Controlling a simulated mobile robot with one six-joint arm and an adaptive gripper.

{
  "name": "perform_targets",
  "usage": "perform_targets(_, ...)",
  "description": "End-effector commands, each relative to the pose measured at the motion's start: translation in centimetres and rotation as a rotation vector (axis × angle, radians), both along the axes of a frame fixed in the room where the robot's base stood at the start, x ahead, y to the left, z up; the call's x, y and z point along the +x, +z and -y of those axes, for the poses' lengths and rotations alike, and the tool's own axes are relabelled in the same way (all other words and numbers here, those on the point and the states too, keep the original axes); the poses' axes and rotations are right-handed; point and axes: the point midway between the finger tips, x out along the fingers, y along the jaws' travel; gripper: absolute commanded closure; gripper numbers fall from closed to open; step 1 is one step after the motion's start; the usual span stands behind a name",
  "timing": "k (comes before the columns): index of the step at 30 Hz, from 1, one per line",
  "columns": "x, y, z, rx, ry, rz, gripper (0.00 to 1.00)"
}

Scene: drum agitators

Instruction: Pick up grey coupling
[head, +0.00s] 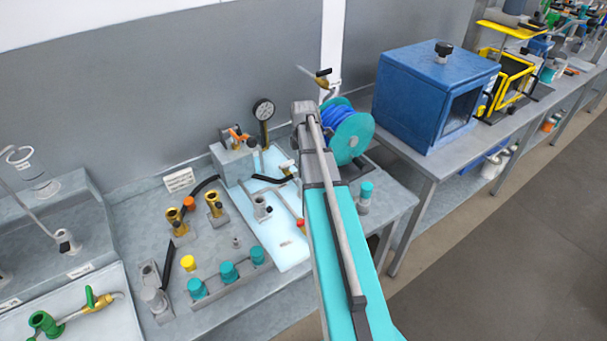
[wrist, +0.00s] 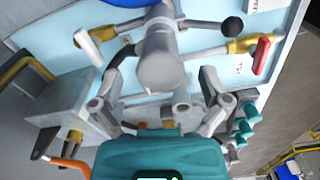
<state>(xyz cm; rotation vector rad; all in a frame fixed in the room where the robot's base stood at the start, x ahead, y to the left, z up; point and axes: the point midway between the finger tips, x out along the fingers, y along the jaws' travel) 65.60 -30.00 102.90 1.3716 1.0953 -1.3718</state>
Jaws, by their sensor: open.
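In the wrist view my gripper (wrist: 160,108) is open, with its grey fingers spread to the left and right and nothing held between them. A grey round-ended fitting (wrist: 162,68), with side arms, rises in front of the gap between the fingers; I cannot tell whether it is the grey coupling. Another grey cylindrical piece (head: 154,298) stands at the front left of the bench in the head view and could also be it. In the head view my arm reaches over the bench, and my fingers cannot be made out.
A grey block (head: 234,160) with an orange lever and a pressure gauge (head: 263,110) stand at the back. Teal couplings (head: 228,271) stand in a row at the front. A blue hose reel (head: 348,136) is beside my arm. A blue box (head: 430,95) sits on the right table.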

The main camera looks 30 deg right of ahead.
Motion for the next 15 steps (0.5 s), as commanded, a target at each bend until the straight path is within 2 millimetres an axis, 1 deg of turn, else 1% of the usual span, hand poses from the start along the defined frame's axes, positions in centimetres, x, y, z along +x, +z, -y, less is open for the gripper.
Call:
perform_targets(1, 0.0, -0.8, 0.0, 0.0, 0.0, 0.0, 0.04)
perform_targets(6, 0.0, -2.1, -0.1, 0.0, 0.0, 0.0, 0.04)
perform_targets(12, 0.0, -3.3, -0.1, 0.0, 0.0, 0.0, 0.04)
perform_targets(15, 0.0, -3.5, -0.1, 0.0, 0.0, 0.0, 0.04)
